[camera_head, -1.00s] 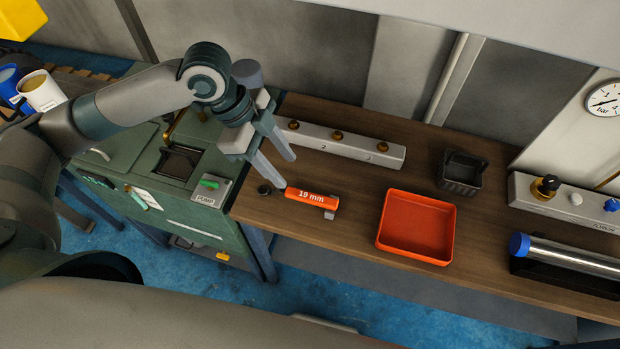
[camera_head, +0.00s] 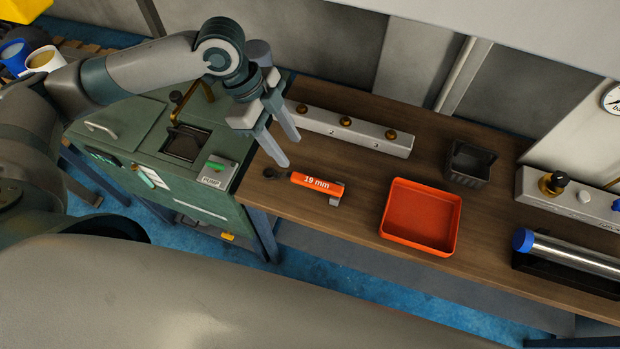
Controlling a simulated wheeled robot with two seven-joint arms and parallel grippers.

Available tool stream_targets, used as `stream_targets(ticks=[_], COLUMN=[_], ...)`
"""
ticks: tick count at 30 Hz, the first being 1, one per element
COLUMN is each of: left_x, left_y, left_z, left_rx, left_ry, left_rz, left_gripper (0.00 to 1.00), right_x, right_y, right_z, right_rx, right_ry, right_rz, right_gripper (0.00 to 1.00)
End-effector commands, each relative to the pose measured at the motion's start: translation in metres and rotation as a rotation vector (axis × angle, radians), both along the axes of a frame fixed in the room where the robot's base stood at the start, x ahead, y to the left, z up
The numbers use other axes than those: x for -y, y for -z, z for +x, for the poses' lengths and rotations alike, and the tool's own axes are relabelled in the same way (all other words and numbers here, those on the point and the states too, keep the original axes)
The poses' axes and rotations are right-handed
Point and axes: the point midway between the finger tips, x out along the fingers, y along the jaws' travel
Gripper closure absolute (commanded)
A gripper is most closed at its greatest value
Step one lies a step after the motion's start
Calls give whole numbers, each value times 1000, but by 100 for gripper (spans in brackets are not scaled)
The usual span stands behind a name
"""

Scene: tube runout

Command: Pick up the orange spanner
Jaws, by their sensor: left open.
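The orange spanner (camera_head: 318,184) lies on the wooden workbench, left of the red tray. Its handle is marked "19 mm", its dark head (camera_head: 272,173) points left and a grey end shows at the right. My left gripper (camera_head: 291,151) comes in from the left, open and empty, with its fingers pointing down. In the picture its fingertips are just above the spanner's head and the left end of the handle. The fingers appear apart from the spanner; the exact height gap is hard to tell. My right gripper is not in view.
A red tray (camera_head: 457,217) and a black bin (camera_head: 470,163) stand right of the spanner. A grey block with brass knobs (camera_head: 365,134) lies behind it. The green pump cabinet (camera_head: 122,135) adjoins the bench at left. A blue-capped cylinder (camera_head: 570,254) lies at right.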

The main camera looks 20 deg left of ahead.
Motion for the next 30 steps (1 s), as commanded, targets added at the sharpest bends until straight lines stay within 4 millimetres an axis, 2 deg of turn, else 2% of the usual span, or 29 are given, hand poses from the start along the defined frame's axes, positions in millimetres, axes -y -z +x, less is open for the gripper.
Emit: stream_targets(ticks=[9,15,19,30], left_x=[23,32,34,35], left_y=[51,75,82,83], left_z=[-2,-1,-2,-2], left_rx=[-4,0,0,0], left_ry=[-1,0,0,0], left_rz=[-1,-1,0,0], left_gripper=[58,58,58,58], right_x=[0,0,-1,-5], right_y=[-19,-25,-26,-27], right_z=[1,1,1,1], right_rx=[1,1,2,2], right_ry=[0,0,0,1], right_rz=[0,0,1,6], right_gripper=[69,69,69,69])
